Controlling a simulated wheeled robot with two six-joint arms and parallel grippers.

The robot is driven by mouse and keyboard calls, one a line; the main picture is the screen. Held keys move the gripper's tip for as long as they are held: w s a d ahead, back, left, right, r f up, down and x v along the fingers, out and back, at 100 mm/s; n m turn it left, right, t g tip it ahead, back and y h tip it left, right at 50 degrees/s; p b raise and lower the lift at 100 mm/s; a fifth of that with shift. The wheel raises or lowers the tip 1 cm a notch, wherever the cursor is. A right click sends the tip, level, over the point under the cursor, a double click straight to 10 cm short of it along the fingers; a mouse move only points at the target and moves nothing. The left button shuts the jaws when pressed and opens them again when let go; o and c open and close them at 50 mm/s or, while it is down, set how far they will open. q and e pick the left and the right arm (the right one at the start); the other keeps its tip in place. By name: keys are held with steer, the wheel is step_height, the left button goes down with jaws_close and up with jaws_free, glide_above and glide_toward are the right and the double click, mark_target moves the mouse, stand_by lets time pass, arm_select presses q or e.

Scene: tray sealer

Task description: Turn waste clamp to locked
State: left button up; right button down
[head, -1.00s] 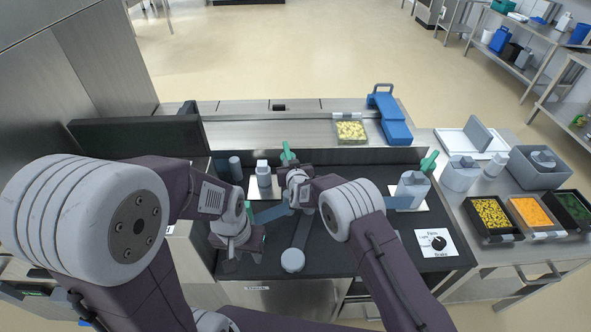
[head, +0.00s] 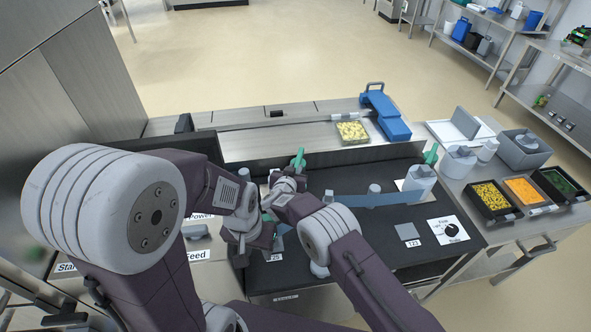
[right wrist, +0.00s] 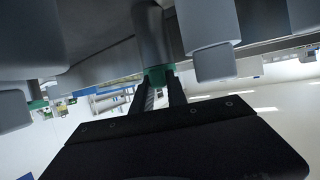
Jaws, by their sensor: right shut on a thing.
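Several green handles show on the dark sealer top; no label reading waste clamp is legible. One green handle (head: 299,159) stands upright just behind my right gripper (head: 283,184). In the right wrist view, the two dark fingers of my right gripper (right wrist: 158,92) are shut on a green part (right wrist: 158,75) below a grey cylinder. I cannot tell which head-view handle this is, nor its lock position. Another green handle (head: 431,154) stands by the grey container at the right, out of reach of both grippers. My left gripper (head: 245,247) is at the left of the top; its fingers are hidden.
A blue strip (head: 340,200) crosses the top beside my right gripper. A grey container (head: 419,184) and a dial panel (head: 449,229) stand at the right. A tray of yellow pieces (head: 352,132) and a blue unit (head: 385,116) are behind. Food trays (head: 491,198) lie at far right.

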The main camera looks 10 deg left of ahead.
mark_target(296, 159)
steer(key=shift+w+r, duration=0.1)
steer(key=shift+r, duration=0.1)
steer(key=c, duration=1.6)
jaws_free()
steer(key=shift+o, duration=1.4)
steer(key=shift+f, duration=0.2)
step_height(296, 159, up, 5)
steer(key=shift+d+f, duration=0.1)
steer(key=shift+f, duration=0.05)
steer(key=s+d+r, duration=0.3)
steer(key=d+r, duration=0.3)
steer(key=d, duration=0.5)
steer(key=shift+r, duration=0.15)
